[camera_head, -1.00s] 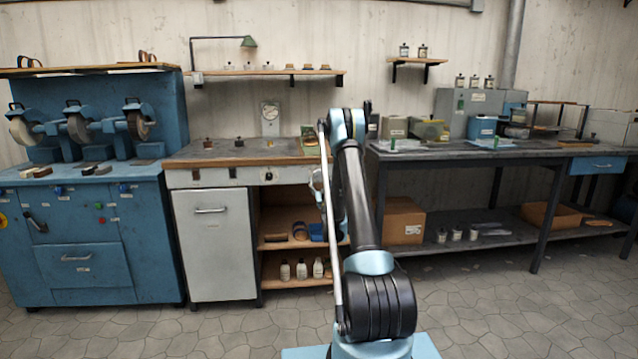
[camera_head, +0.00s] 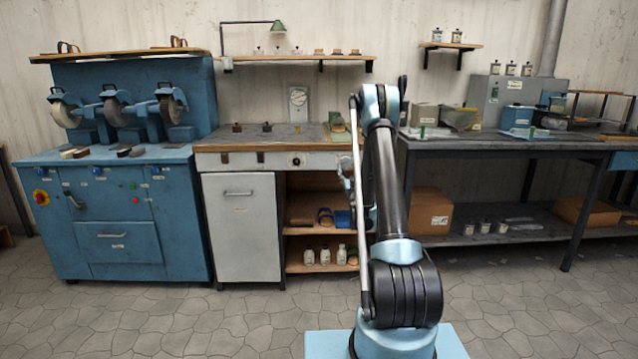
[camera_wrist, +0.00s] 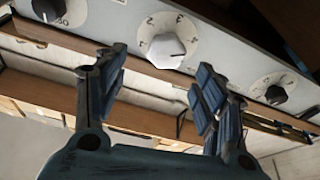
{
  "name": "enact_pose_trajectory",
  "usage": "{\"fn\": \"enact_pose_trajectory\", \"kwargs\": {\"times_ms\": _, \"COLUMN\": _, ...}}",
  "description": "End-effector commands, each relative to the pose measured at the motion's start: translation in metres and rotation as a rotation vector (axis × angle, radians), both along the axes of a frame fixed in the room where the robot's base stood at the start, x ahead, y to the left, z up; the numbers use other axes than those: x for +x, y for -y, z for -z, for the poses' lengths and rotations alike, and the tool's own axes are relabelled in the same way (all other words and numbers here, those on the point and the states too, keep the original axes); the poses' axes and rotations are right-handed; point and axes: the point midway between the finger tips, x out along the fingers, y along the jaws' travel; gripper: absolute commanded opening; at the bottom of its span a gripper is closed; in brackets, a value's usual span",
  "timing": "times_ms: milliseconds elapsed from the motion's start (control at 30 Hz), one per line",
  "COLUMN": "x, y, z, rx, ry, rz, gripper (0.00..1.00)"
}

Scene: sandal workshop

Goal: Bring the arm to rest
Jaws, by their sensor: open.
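My arm rises in the middle of the head view and folds down at its top. My gripper (camera_head: 347,180) hangs low beside the upright arm link, in front of the middle workbench (camera_head: 235,160), and is partly hidden by the arm. In the wrist view my gripper (camera_wrist: 160,66) has its two blue-padded fingers spread apart with nothing between them. A white knob (camera_wrist: 167,52) on a dial panel shows beyond the gap between the fingertips. I cannot tell the exact distance to it.
Black knobs (camera_wrist: 276,94) sit along the same panel. An open shelf with white bottles (camera_head: 325,256) lies under the workbench. A blue grinding machine (camera_head: 110,215) stands left and a dark table (camera_head: 500,147) right. The tiled floor (camera_head: 200,325) in front is clear.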

Motion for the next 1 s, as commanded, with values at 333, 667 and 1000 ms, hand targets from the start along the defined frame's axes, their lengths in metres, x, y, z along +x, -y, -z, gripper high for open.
{"fn": "enact_pose_trajectory", "kwargs": {"times_ms": 333, "x": -0.022, "y": 0.009, "z": -0.047, "rx": 0.025, "ry": -0.205, "rz": 0.049, "gripper": 0.64}}
{"fn": "enact_pose_trajectory", "kwargs": {"times_ms": 667, "x": -0.067, "y": 0.013, "z": -0.074, "rx": 0.049, "ry": -0.406, "rz": 0.088, "gripper": 0.64}}
{"fn": "enact_pose_trajectory", "kwargs": {"times_ms": 1000, "x": -0.135, "y": 0.014, "z": -0.088, "rx": 0.069, "ry": -0.612, "rz": 0.117, "gripper": 0.64}}
